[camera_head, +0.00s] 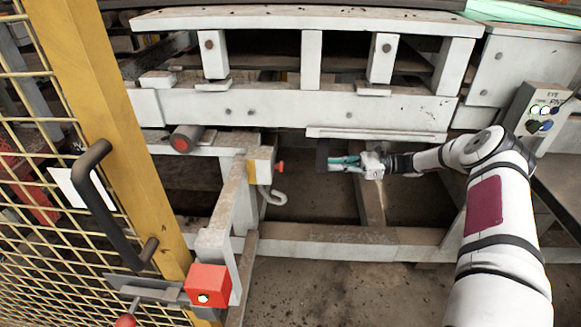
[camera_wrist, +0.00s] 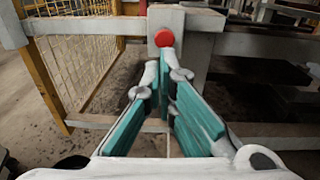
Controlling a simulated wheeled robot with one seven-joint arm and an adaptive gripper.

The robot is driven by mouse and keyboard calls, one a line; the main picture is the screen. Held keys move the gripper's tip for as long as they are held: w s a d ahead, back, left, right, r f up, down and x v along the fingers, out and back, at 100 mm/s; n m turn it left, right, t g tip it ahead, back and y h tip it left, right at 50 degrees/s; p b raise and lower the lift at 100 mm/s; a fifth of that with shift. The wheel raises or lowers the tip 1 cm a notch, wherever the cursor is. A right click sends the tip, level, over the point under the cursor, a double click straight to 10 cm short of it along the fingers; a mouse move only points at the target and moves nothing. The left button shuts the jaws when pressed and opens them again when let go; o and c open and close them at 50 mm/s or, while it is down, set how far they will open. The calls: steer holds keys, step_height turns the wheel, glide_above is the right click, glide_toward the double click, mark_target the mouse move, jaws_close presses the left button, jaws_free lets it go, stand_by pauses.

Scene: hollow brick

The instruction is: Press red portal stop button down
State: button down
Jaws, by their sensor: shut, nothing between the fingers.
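The red stop button (camera_head: 280,167) sticks out from the right side of a small yellow box (camera_head: 261,170) on a white machine post. In the wrist view the button's round red face (camera_wrist: 165,38) shows just above and beyond the fingertips. My gripper (camera_head: 331,163) has teal finger pads and is to the right of the button, at about the same height, pointing left at it. A gap separates them in the head view. In the wrist view my gripper (camera_wrist: 166,62) has its fingers converging to closed tips, with nothing held.
A white machine frame (camera_head: 290,107) spans above my gripper, with a lower beam (camera_head: 330,240) below. A pale hook (camera_head: 272,198) hangs beneath the yellow box. A yellow mesh gate (camera_head: 105,120) with a black handle stands left. A control panel (camera_head: 540,115) is at right.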

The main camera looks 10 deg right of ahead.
steer(key=shift+w+d+f+m+t, duration=0.15)
steer(key=shift+w+d+f+t, duration=0.1)
steer(key=shift+f, duration=0.1)
steer(key=shift+w+d+f+m+t, duration=0.1)
steer(key=shift+d+f+m+t, duration=0.05)
steer(key=shift+d+f, duration=0.15)
steer(key=b, duration=0.3)
glide_toward(280, 166)
steer(key=w+a+f, duration=0.1)
steer(key=w+a, duration=0.3)
steer(key=shift+a+f, duration=0.15)
steer(key=shift+a, duration=0.45)
